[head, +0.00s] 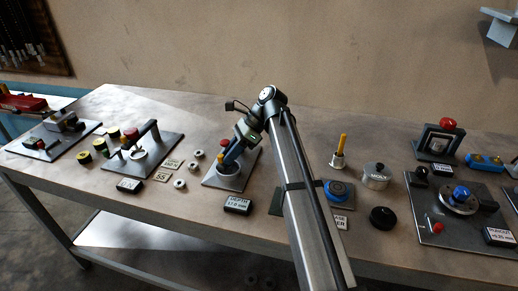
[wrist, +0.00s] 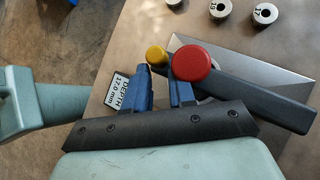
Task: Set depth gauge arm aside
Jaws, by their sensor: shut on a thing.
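The depth gauge arm (wrist: 262,98) is a dark bar with a large red knob and a small yellow knob (wrist: 156,55) at its end. It lies over a grey metal plate (head: 217,181). The red knob (head: 224,143) also shows in the head view, beside my gripper. My gripper (wrist: 163,78) has blue fingers, shut on the knob end of the arm; the yellow knob shows between the fingertips and the red knob by the right finger. The exact contact is partly hidden. A sign (head: 237,205) reading DEPTH 17.0 mm stands in front of the plate.
Several small metal rings (head: 180,184) lie left of the plate. Another plate with a black lever (head: 148,133) stands farther left. Right of my arm are a yellow-handled tool (head: 341,150), a metal pot (head: 376,177) and a dial fixture (head: 460,201). Bare bench lies behind the plate.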

